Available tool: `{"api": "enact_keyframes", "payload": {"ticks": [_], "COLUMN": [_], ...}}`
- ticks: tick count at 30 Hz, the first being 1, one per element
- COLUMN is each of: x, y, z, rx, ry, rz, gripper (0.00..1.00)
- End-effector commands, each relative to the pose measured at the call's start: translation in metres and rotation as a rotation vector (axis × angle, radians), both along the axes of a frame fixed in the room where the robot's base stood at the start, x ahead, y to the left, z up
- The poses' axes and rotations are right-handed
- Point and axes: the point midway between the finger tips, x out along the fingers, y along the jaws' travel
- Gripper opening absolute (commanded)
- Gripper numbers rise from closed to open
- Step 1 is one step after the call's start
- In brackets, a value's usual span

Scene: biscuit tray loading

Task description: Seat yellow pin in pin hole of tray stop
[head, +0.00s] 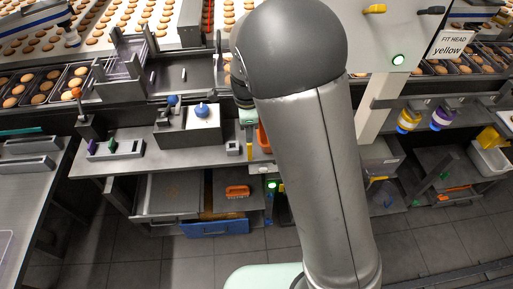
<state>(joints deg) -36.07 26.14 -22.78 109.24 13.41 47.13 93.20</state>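My gripper (248,137) points down over the grey work shelf, left of my arm's large grey link. It is small here and partly hidden by my wrist, so I cannot see whether its fingers are apart. A small yellow piece (249,152) shows just under it; it may be the yellow pin, but I cannot tell whether it is gripped. A grey holder (126,153) at the left of the shelf has a purple pin (92,146) and a green pin (111,145). I cannot clearly make out the tray stop or its pin hole.
A block with a blue knob (201,110) stands on the shelf (160,160). Trays of biscuits (40,88) line the back. Yellow and purple-banded heads (408,120) hang at right. Open drawers (175,196) sit below.

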Motion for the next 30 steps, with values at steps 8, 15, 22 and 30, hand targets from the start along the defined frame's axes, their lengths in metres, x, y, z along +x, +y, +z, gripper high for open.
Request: {"api": "enact_keyframes", "payload": {"ticks": [8,15,22,30], "x": [-0.001,-0.002,-0.003,-0.002], "y": [-0.002,-0.002,-0.003,-0.003], "z": [-0.047,-0.065,-0.099,-0.108], "rx": [-0.002,0.0,-0.001,0.001], "ry": [0.004,0.004,0.005,0.001], "rz": [0.001,0.002,0.002,0.003], "gripper": [0.4,0.4,0.4,0.4]}}
